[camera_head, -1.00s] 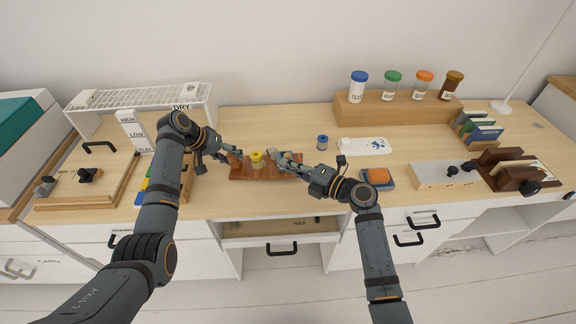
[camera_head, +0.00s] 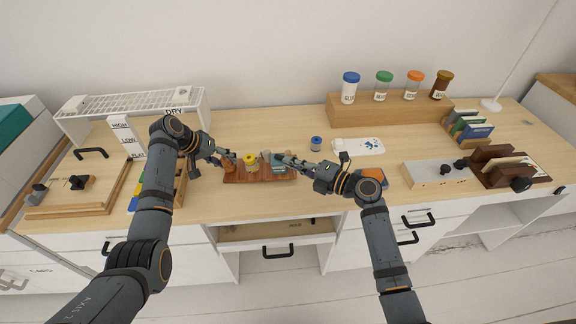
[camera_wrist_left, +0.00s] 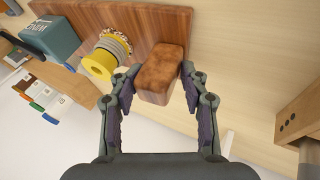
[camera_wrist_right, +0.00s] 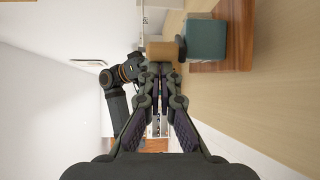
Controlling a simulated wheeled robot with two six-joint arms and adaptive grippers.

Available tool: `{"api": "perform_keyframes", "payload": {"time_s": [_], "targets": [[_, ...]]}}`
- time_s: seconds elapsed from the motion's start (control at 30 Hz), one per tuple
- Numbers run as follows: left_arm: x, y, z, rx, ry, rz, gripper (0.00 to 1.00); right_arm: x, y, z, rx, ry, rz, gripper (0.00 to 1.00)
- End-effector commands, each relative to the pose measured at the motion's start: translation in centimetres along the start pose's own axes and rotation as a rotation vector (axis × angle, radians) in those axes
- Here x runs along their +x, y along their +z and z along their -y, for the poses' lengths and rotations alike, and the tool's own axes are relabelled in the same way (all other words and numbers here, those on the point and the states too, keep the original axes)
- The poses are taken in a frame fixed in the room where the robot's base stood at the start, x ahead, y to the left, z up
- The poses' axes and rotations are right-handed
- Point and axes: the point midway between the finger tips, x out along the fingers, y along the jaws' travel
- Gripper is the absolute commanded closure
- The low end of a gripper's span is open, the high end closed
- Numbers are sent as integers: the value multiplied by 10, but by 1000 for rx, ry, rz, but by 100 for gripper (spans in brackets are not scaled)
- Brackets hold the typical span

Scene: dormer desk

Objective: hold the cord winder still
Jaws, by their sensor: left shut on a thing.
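The cord winder is a reddish wooden board (camera_head: 236,178) on the desk, with a yellow spool (camera_head: 250,160) and a teal block (camera_head: 278,163). The spool (camera_wrist_left: 99,64), cord wrapped round it, and the lettered teal block (camera_wrist_left: 50,40) also show in the left wrist view. My left gripper (camera_head: 228,160) is shut on a brown wooden block (camera_wrist_left: 163,72) at the board's left end. My right gripper (camera_head: 284,158) is near the teal block at the right end.
A small blue-capped spool (camera_head: 316,144) stands behind the right gripper. A white card (camera_head: 358,146) and a grey-white box (camera_head: 436,174) lie further right. A wooden riser (camera_head: 390,108) carries several jars. Behind the winder the desk is clear.

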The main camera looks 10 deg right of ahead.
Motion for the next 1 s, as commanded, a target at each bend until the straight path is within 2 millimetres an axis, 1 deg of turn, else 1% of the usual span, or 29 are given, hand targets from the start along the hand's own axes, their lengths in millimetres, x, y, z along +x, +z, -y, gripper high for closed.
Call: {"api": "perform_keyframes", "payload": {"time_s": [0.03, 0.33, 0.6, 0.8, 1.0], "targets": [[4, 5, 2, -5, 0, 12, 100, -1, 4, 1, -1, -1, 1, 100], [5, 5, 2, -6, 0, 13, 100, -2, 23, 1, 0, 0, 1, 100], [5, 5, 2, -6, 0, 13, 100, 1, 39, 0, -1, 1, 1, 100], [5, 5, 2, -6, 0, 13, 100, 5, 48, 1, 0, 0, -3, 100], [5, 6, 2, -6, 1, 13, 100, 9, 54, 1, 0, -2, -65, 100]]}}
